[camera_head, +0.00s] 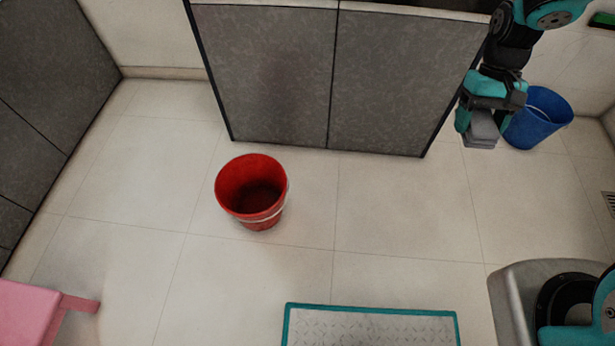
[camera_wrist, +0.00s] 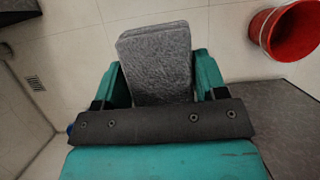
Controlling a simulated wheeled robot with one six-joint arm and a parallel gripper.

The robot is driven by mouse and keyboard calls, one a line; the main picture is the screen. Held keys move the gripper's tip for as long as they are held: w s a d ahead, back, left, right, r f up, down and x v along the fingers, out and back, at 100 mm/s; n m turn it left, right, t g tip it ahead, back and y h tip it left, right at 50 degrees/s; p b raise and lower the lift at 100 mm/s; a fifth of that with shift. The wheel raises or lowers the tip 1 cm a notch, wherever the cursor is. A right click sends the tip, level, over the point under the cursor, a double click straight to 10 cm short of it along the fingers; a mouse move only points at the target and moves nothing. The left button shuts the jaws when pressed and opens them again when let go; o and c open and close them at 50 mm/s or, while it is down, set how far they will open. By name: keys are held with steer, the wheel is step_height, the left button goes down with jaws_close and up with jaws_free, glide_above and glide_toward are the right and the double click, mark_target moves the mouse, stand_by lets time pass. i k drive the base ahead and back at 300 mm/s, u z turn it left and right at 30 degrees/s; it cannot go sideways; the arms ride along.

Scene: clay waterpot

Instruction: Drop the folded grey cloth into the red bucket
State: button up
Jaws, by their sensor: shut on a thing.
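The folded grey cloth (camera_head: 482,128) is held in my gripper (camera_head: 479,122) at the upper right of the head view. In the wrist view the cloth (camera_wrist: 156,62) sticks out between the two teal fingers of my gripper (camera_wrist: 156,85). The red bucket (camera_head: 252,192) stands upright on the floor left of the middle in the head view, its open top showing an empty dark inside. It also shows in the wrist view (camera_wrist: 288,32), at the upper right edge. My gripper is well to the right of the red bucket and apart from it.
A blue bucket (camera_head: 538,118) stands behind and right of my gripper. A grey partition (camera_head: 330,80) stands at the back, between the red bucket's side and my gripper. A teal-edged mat (camera_head: 370,326) and a pink stool (camera_head: 35,312) are in front. Tiled floor around the red bucket is clear.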

mark_target(256, 197)
steer(key=i, duration=0.55)
steer(key=u, duration=0.75)
steer(key=i, duration=0.6)
steer(key=u, duration=0.7)
